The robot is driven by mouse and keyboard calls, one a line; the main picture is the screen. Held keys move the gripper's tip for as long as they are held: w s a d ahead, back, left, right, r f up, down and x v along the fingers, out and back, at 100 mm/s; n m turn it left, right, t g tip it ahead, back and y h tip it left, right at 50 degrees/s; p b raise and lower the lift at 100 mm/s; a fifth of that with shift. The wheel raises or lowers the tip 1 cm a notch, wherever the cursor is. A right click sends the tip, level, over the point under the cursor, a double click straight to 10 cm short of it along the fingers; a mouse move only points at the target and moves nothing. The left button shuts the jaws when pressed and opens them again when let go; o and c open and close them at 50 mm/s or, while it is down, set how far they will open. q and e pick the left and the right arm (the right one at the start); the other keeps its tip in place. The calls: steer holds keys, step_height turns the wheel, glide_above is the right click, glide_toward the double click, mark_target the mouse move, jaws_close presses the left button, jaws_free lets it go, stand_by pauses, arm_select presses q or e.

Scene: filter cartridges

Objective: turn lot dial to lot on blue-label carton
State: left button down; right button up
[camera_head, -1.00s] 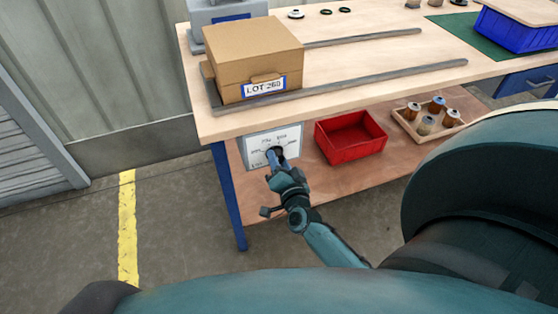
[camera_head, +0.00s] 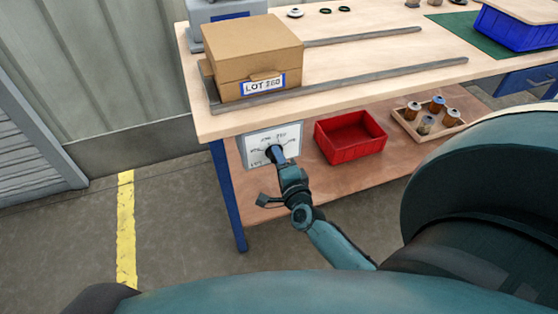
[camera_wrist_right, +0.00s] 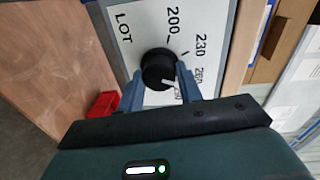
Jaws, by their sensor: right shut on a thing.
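The cardboard carton (camera_head: 252,55) stands on the bench top at the left; its blue-bordered label (camera_head: 264,86) seems to read LOT 260. The white lot dial panel (camera_head: 257,142) is below the bench top. In the right wrist view the black dial knob (camera_wrist_right: 156,63) sits on the panel marked LOT, 200, 230 and, partly hidden by a finger, 260 and another number. The knob's white pointer mark points to the lower right, towards the partly hidden numbers; its exact reading is unclear. My right gripper (camera_head: 279,158) is shut on the knob, with a finger on each side. My left gripper is out of view.
A red bin (camera_head: 351,146) and a wooden tray (camera_head: 450,126) of several cartridges stand on the lower shelf right of the panel. A blue bench leg (camera_head: 228,195) is left of my right gripper. Metal rails (camera_head: 370,78) run along the bench top.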

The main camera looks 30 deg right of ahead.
steer(key=shift+w+r, duration=0.1)
stand_by(0.3)
steer(key=o, duration=1)
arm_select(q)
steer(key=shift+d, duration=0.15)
arm_select(e)
steer(key=v, duration=1.3)
